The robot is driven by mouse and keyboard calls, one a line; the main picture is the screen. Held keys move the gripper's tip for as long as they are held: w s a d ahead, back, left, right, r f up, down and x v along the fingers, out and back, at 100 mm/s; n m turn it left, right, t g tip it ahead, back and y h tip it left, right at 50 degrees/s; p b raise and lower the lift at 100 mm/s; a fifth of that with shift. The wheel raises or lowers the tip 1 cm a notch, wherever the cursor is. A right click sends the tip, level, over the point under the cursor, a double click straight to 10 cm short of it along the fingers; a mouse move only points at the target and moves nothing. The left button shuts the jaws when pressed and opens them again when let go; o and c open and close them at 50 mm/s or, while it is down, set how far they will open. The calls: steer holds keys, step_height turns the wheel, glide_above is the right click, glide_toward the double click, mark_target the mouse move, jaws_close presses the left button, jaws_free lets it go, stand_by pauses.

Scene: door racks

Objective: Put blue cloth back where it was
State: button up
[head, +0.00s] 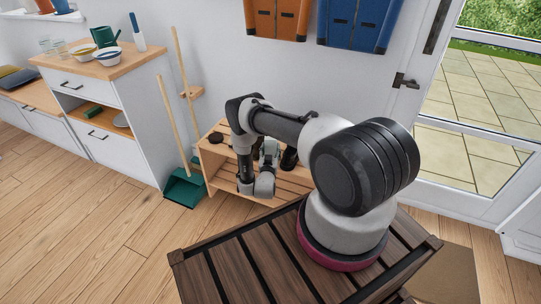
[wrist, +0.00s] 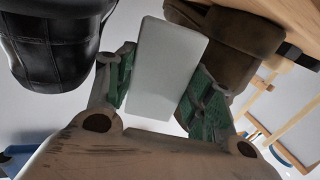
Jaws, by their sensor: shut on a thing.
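My gripper (wrist: 160,84) is shut on a pale grey, flat block (wrist: 165,60), with the green finger pads on both its sides. In the head view, my gripper (head: 267,155) is low at the wooden rack (head: 215,165), partly hidden by my arm. No plain blue cloth is clear in either view. A blue item (head: 358,30) hangs on the wall at the top of the head view; I cannot tell whether it is the cloth. A small blue thing (wrist: 14,160) shows at the lower left of the wrist view, too cropped to tell.
A black boot (wrist: 55,45) and a brown shoe (wrist: 240,38) are close on either side of the block. An orange item (head: 277,18) hangs left of the blue one. A green dustpan (head: 185,188) stands left of the rack. A slatted dark wood surface (head: 235,270) is in front.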

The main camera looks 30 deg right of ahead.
mark_target(270, 152)
steer(key=shift+f, duration=1.35)
steer(key=o, duration=0.9)
steer(key=shift+f, duration=0.15)
steer(key=shift+a, duration=0.1)
steer(key=shift+o, duration=0.3)
steer(key=v, duration=1.1)
steer(key=shift+s, duration=0.15)
steer(key=x, duration=0.4)
steer(key=r+x, duration=0.1)
steer(key=x, duration=0.1)
steer(key=shift+w+r, duration=0.1)
steer(key=shift+w, duration=0.3)
steer(key=shift+x, duration=2.75)
